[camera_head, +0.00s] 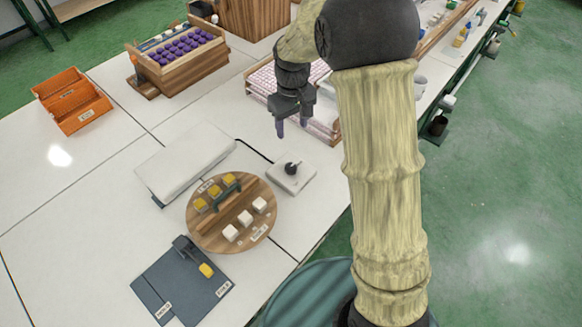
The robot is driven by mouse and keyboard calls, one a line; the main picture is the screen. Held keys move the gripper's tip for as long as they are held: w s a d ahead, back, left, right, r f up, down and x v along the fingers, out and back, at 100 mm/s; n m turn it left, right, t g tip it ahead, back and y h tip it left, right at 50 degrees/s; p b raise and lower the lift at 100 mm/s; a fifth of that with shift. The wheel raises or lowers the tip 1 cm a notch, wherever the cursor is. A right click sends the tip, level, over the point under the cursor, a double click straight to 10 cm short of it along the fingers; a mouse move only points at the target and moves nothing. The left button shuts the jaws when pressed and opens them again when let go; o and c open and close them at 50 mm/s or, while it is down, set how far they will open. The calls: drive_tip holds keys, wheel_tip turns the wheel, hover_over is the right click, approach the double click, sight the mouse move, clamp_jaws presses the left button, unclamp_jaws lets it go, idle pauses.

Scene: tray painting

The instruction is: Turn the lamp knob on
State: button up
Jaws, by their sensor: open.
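The lamp knob (291,169) is a small black knob on a light grey control box (284,184) on the white table. A black cable runs from the box towards a flat white panel (186,158), which looks like the lamp. My gripper (291,127) hangs at the end of my arm and appears above and behind the knob, apart from it. It points down, open and empty, with dark purple fingertips. I cannot tell which way the knob is turned.
A round wooden board (232,217) with yellow and white blocks lies left of the box. A dark blue plate (178,292) with a yellow piece is in front. A shallow tray (262,88) sits behind my gripper. Orange bins (72,101) and a wooden rack (176,72) stand farther back.

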sight(291, 167)
drive_tip(key=shift+w+a, duration=0.1)
drive_tip(key=shift+a, duration=0.05)
drive_tip(key=shift+f, duration=0.1)
wheel_tip(291, 167, down, 17)
drive_tip(key=shift+f+p, duration=0.1)
drive_tip(key=shift+p, duration=0.4)
idle(0.4)
drive_tip(key=c, duration=1)
drive_tip(key=shift+o, duration=0.2)
